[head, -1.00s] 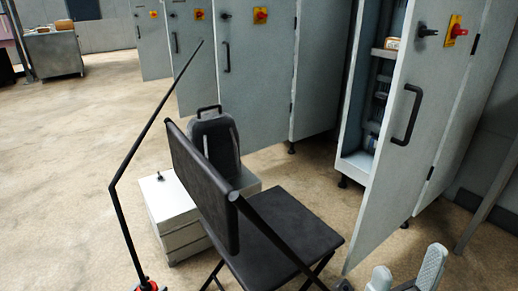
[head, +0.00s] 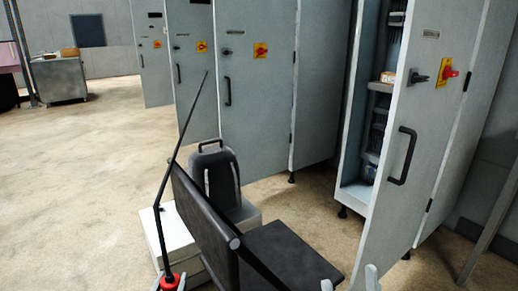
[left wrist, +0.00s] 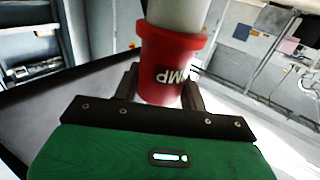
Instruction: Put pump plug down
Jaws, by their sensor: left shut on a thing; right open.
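The pump plug is a red cylinder with a pale upper part, in the left wrist view (left wrist: 170,75). Upside-down letters "MP" show on it. My left gripper (left wrist: 160,88) is shut on it, a dark finger on each side.
Floor at left is clear.

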